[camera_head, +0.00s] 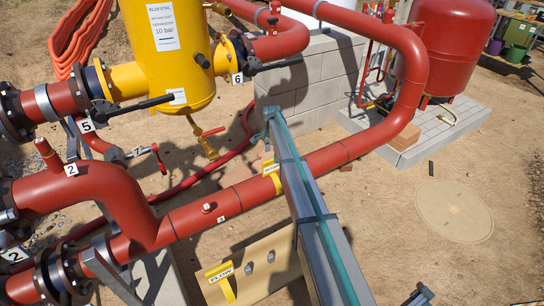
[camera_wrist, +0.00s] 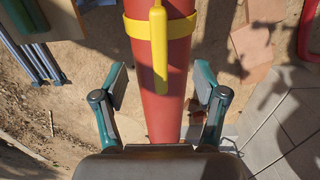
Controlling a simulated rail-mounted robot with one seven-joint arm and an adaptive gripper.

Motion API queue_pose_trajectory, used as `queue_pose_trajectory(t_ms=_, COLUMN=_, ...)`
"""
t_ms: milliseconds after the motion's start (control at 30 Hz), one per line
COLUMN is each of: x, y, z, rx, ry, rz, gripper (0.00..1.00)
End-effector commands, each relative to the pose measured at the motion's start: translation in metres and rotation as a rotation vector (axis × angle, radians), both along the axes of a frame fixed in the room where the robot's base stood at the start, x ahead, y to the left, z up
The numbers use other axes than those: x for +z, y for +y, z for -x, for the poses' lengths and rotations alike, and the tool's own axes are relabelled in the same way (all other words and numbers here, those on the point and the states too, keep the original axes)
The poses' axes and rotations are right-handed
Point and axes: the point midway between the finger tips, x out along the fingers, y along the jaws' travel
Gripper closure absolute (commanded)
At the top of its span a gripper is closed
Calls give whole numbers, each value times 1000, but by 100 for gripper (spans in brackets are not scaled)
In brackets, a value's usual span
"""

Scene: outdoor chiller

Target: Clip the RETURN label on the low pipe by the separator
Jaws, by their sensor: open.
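A yellow label (camera_head: 270,168) sits on the low red pipe (camera_head: 330,153); its lettering is too small to read. In the wrist view a yellow band (camera_wrist: 134,28) goes across the red pipe (camera_wrist: 162,120), with a narrow yellow tag (camera_wrist: 158,50) extending along the pipe toward my gripper. My gripper (camera_wrist: 160,82) is open and empty, its fingers on either side of the pipe and tag, apart from both in the picture. The yellow separator (camera_head: 165,45) stands at upper left in the head view. The far side of the band is hidden.
A second yellow label (camera_head: 220,273) is on a beige board (camera_head: 265,262) at the bottom. A grey block wall (camera_head: 310,85) stands behind the pipe. Loose bricks (camera_wrist: 252,45) lie beside the pipe. Paving (camera_wrist: 285,130) is at lower right in the wrist view.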

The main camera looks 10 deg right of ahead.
Motion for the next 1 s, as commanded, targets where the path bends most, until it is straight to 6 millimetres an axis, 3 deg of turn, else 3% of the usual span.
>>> queue_pose_trajectory(t_ms=300, x=36, y=0, z=0, rx=0, ry=-1, rz=0, gripper=28)
queue_pose_trajectory(t_ms=767, x=41, y=0, z=0, rx=0, ry=0, rz=0, gripper=28)
queue_pose_trajectory(t_ms=1000, x=64, y=0, z=0, rx=0, ry=-3, rz=0, gripper=28)
